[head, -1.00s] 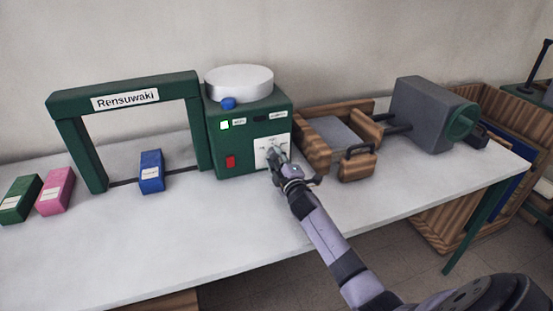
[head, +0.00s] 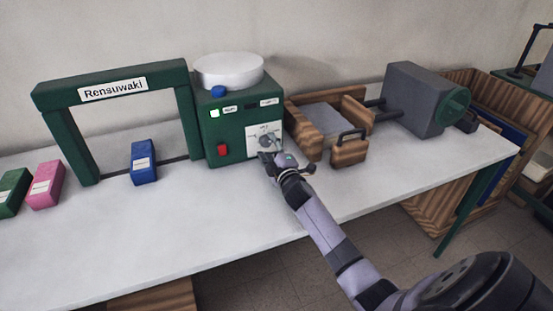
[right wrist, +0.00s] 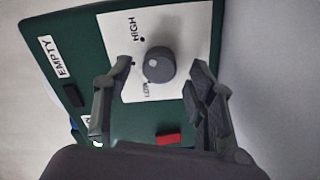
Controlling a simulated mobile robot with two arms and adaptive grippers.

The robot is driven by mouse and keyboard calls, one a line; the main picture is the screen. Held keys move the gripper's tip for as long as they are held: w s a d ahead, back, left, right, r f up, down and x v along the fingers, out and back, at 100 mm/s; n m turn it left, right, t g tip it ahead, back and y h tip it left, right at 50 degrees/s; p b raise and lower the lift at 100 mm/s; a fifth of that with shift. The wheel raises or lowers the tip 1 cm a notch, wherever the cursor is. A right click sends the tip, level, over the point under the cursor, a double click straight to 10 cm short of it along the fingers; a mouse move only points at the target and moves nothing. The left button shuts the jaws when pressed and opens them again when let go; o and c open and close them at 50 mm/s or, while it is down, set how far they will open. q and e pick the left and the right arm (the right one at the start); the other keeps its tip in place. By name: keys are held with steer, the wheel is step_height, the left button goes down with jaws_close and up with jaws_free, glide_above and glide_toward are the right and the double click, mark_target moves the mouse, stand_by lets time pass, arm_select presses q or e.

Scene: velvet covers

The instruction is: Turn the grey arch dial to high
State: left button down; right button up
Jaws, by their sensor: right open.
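The grey dial (right wrist: 159,65) is a round knob on a white plate (right wrist: 185,24) marked HIGH and LOW. It also shows in the head view (head: 265,141), on the front of the green control box (head: 236,158) beside the arch. A small pale mark shows on its face; I cannot tell its exact setting. My right gripper (head: 271,158) is just in front of the plate, below the dial in the head view. In the right wrist view its open fingers (right wrist: 162,72) stand either side of the dial, apart from it, holding nothing. My left gripper is not in view.
A green arch (head: 112,88) labelled Rensuwaki stands left of the box, with a blue block (head: 144,162) at its opening. A red button (head: 223,151) is near the dial. The table front (head: 150,235) is clear.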

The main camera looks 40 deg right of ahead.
steer(key=v, duration=1.1)
steer(key=shift+d+f, duration=0.1)
